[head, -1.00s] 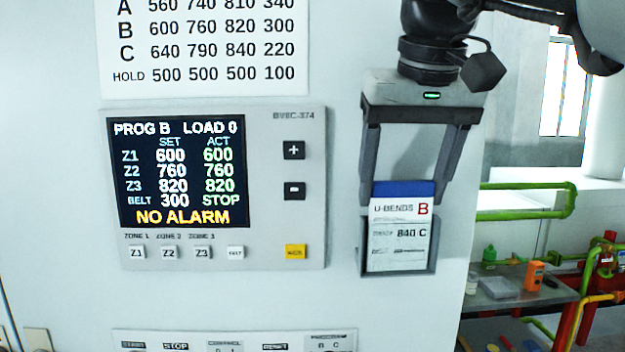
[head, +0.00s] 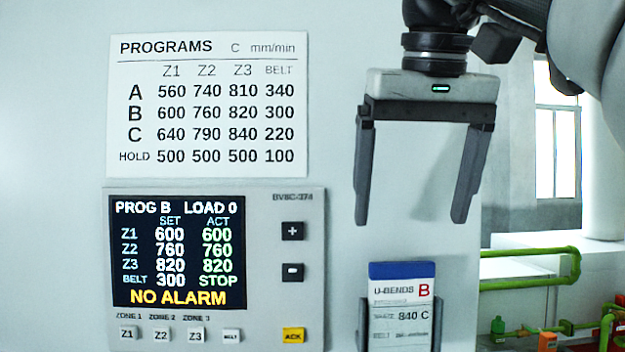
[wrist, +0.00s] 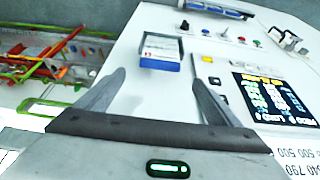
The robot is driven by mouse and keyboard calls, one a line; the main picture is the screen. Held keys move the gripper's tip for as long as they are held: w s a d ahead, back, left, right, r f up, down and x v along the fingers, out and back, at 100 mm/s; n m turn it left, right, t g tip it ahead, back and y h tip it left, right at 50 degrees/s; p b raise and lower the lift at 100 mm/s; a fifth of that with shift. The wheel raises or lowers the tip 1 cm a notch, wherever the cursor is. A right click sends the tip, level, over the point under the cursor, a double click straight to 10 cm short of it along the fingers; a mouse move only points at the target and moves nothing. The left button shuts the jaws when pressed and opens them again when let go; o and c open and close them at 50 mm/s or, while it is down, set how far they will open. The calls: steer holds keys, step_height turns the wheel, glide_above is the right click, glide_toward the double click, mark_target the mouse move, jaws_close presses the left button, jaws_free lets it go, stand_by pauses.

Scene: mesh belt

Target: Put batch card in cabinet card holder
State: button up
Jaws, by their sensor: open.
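The batch card (head: 402,304), white with a blue top band and reading "U-BENDS B", stands upright in the grey card holder (head: 362,325) on the cabinet front. The lower part of the holder is cut off by the head view's bottom edge. My gripper (head: 410,222) is open and empty, with its fingers pointing down above the card and apart from it. In the wrist view the card (wrist: 161,52) shows beyond and between my open fingers (wrist: 158,80), blue edge toward me.
The cabinet (head: 60,120) carries a control panel (head: 265,290) with a screen reading "NO ALARM" left of the holder. A programs sheet (head: 207,105) is above it. Green pipes (head: 530,253) and a bench area lie to the right, beyond the cabinet edge.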

steer(key=shift+v, duration=1.35)
steer(key=f, duration=1.5)
steer(key=shift+s, duration=0.3)
steer(key=s+f, duration=0.3)
steer(key=f, duration=0.8)
steer(key=s+f+t, duration=0.1)
steer(key=s+f, duration=0.2)
steer(key=f, duration=0.8)
steer(key=shift+s, duration=0.25)
steer(key=shift+c, duration=0.3)
